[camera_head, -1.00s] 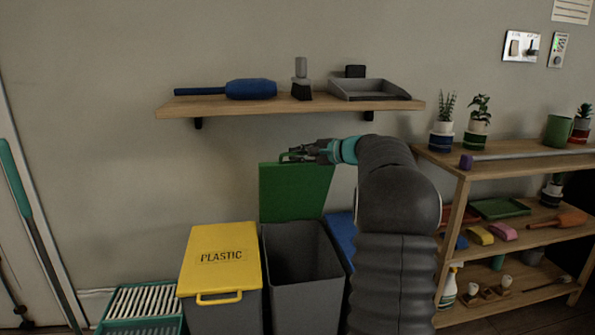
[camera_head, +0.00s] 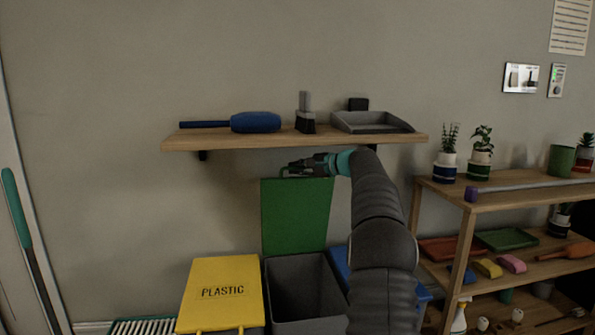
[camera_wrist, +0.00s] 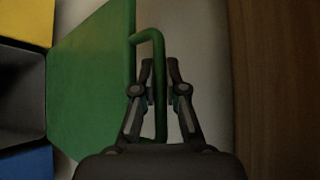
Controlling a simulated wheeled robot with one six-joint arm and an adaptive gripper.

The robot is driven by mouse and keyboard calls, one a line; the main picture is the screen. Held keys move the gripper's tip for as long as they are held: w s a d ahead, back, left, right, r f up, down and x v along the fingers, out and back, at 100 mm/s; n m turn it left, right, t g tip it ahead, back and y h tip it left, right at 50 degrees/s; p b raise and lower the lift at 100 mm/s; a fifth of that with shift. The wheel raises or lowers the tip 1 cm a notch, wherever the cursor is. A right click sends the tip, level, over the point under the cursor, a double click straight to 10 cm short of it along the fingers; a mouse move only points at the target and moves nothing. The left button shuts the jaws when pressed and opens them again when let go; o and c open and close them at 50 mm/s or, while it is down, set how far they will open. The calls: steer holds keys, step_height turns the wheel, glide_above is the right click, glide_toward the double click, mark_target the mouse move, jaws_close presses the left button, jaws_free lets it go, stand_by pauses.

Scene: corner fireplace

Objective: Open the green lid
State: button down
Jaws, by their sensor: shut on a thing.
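The green lid (camera_head: 296,215) stands upright against the wall behind its grey bin (camera_head: 303,288), whose dark inside shows open. My gripper (camera_head: 290,169) is at the lid's top edge, just under the wall shelf. In the wrist view my gripper (camera_wrist: 158,75) is shut on the lid's green handle (camera_wrist: 158,50), and the flat face of the green lid (camera_wrist: 90,80) lies to the left of it. The exact contact of the fingertips on the handle is partly hidden in the head view.
A wooden wall shelf (camera_head: 300,138) with brushes and a dustpan runs just above my gripper. A yellow-lidded bin (camera_head: 222,295) stands left of the grey bin, and a blue lid (camera_head: 340,262) lies to its right. A wooden rack (camera_head: 520,190) with plants stands at the right.

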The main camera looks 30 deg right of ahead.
steer(key=c, duration=1.2)
jaws_free()
steer(key=v, duration=1.2)
